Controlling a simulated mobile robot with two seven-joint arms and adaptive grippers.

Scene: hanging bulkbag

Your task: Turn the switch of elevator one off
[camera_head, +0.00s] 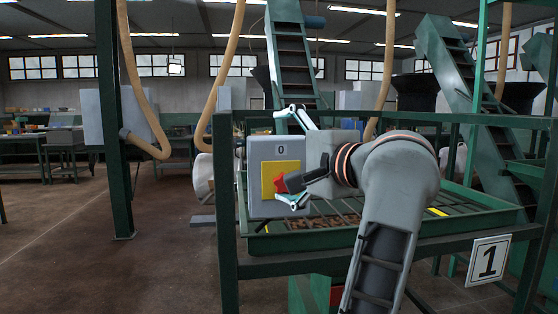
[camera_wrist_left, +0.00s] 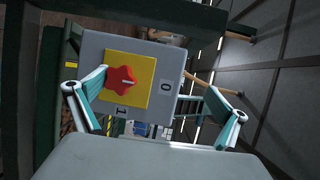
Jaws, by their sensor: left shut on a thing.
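The switch is a grey box (camera_head: 262,207) with a yellow plate (camera_head: 268,172) and a red star-shaped knob (camera_head: 280,185), mounted on the green frame. In the left wrist view, the red knob (camera_wrist_left: 122,82) has a pale mark pointing right towards the 0. The 1 is below the knob. One finger lies at the knob's left side; the other is beyond the box's right edge. Exact contact is unclear. My right gripper is not in view.
A plate marked 1 (camera_head: 489,260) hangs on the green frame at the right.

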